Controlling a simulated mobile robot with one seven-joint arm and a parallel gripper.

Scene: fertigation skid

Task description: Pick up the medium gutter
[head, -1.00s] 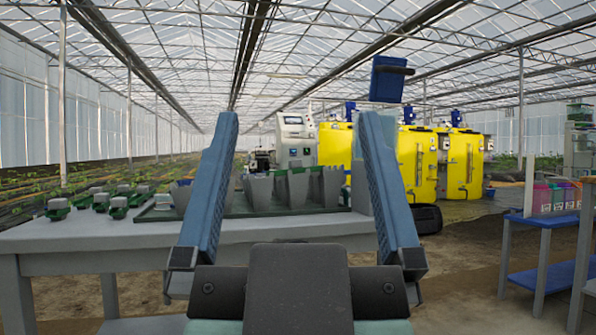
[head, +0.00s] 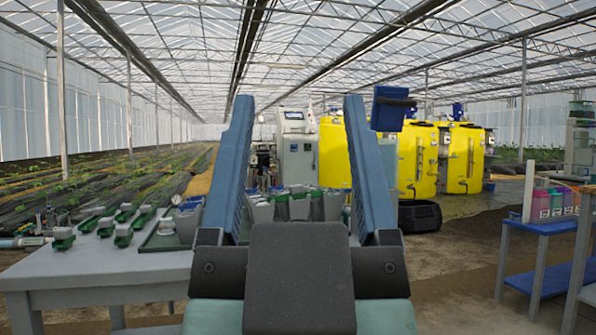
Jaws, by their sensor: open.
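My gripper (head: 298,108) is open and empty, its two blue fingers pointing up and away in the middle of the head view. Short green-and-grey gutter-like pieces (head: 123,235) lie in rows on the left part of a grey table (head: 80,280). Larger grey pieces with green parts (head: 290,207) stand on the table's right part, seen between and beside the fingers. The fingers partly hide them. I cannot tell which piece is the medium gutter. No piece is between the jaws, as far as I can see.
A green tray (head: 160,243) lies on the table by the left finger. A grey cabinet (head: 297,150) and yellow tanks (head: 420,160) stand behind. A blue bench (head: 545,228) with coloured containers (head: 555,203) is at the right. Bare floor lies between table and bench.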

